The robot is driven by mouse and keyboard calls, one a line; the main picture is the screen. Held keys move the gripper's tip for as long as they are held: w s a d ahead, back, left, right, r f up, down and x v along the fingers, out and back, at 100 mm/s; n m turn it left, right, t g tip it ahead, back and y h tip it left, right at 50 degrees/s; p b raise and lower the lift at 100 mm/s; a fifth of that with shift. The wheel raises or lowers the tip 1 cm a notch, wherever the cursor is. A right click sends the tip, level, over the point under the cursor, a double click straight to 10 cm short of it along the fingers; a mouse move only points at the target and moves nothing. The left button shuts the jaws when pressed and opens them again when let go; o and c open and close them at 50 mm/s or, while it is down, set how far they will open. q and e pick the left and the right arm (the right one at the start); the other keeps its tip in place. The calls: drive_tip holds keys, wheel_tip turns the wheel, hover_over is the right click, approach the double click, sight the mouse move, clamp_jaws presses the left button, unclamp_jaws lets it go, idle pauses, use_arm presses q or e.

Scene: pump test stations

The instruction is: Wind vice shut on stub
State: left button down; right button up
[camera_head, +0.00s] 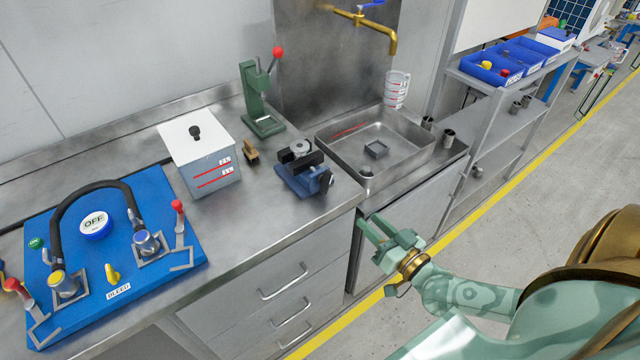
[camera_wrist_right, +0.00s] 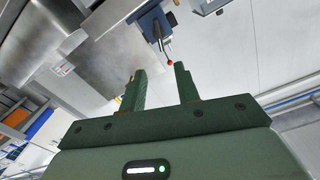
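The blue vice (camera_head: 303,178) with dark jaws stands on the steel bench, left of the sink. A round grey metal piece, likely the stub (camera_head: 300,148), sits at its jaws; I cannot tell how tightly. The vice's winding end faces the bench's front edge. My right gripper (camera_head: 378,228) is in front of and below the bench edge, right of the vice and apart from it. In the right wrist view its two fingers (camera_wrist_right: 160,85) are spread with nothing between them. Beyond them is a blue part with a rod and red ball (camera_wrist_right: 168,63), perhaps the vice's handle. My left gripper is not in view.
A sink (camera_head: 345,135) lies right of the vice, with a brass tap above. A green press (camera_head: 260,105) stands behind, a lidded tank (camera_head: 200,160) to the left. A blue pump board (camera_head: 130,285) fills the far left.

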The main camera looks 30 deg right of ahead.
sight(330, 183)
drive_tip(key=w+b, duration=0.1)
drive_tip(key=w, duration=0.4)
drive_tip(key=w+b, duration=0.1)
drive_tip(key=w, duration=0.4)
drive_tip(key=w+a+b, duration=0.1)
drive_tip(key=w, duration=0.4)
drive_tip(key=shift+w+a, duration=0.1)
drive_tip(key=shift+w, duration=0.3)
clamp_jaws()
